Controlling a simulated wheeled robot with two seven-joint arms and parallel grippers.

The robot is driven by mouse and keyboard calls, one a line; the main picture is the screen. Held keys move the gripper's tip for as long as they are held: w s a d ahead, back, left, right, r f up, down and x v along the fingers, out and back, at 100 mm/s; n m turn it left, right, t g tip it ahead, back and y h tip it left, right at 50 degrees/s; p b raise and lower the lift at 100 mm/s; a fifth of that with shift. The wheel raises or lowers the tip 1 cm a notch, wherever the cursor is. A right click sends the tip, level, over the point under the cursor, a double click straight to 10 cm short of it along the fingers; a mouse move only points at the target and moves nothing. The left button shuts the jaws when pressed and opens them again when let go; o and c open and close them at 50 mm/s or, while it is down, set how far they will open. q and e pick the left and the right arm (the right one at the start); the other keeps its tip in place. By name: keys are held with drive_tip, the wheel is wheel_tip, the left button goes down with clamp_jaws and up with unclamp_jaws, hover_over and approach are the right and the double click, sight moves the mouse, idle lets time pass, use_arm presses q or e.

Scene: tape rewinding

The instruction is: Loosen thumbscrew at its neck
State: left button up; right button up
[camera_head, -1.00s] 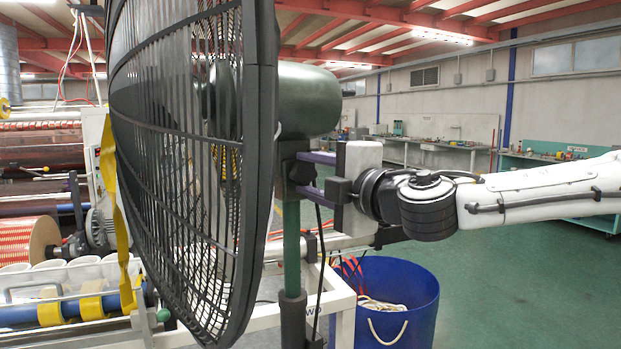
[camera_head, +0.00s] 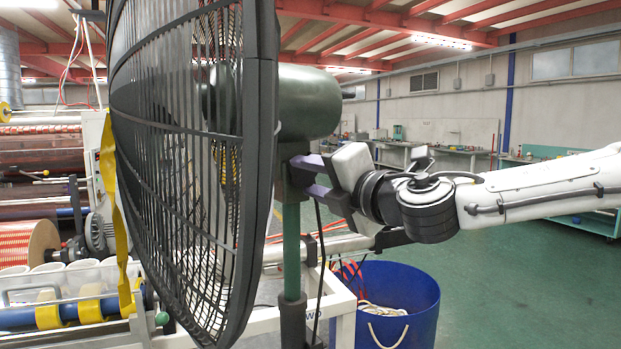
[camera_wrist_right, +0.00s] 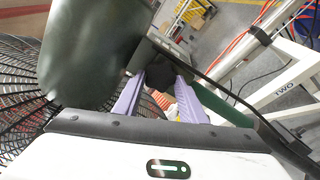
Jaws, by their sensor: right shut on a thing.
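A large fan with a black cage (camera_head: 190,150) and a dark green motor housing (camera_head: 308,102) fills the left and middle of the head view. Its black neck (camera_head: 292,180) sits below the housing, on top of a green pole (camera_head: 291,240). My right gripper (camera_head: 297,171) reaches the neck from the right, with purple fingers tilted. In the right wrist view, the purple fingers (camera_wrist_right: 158,80) reach either side of a dark part at the neck. They are shut on the thumbscrew, which is mostly hidden. My left gripper is not in view.
A blue bin (camera_head: 400,300) with rope and cords stands below my right arm. A white frame (camera_head: 340,300) is behind the pole. A dark cable (camera_head: 320,260) hangs beside the pole. A machine with rolls is at the left. Open green floor lies at the right.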

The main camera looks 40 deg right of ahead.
drive_tip(key=o, duration=1.1)
drive_tip(key=shift+c, duration=0.2)
drive_tip(key=s, duration=1)
drive_tip(key=shift+s, duration=0.15)
drive_tip(key=shift+a, duration=0.1)
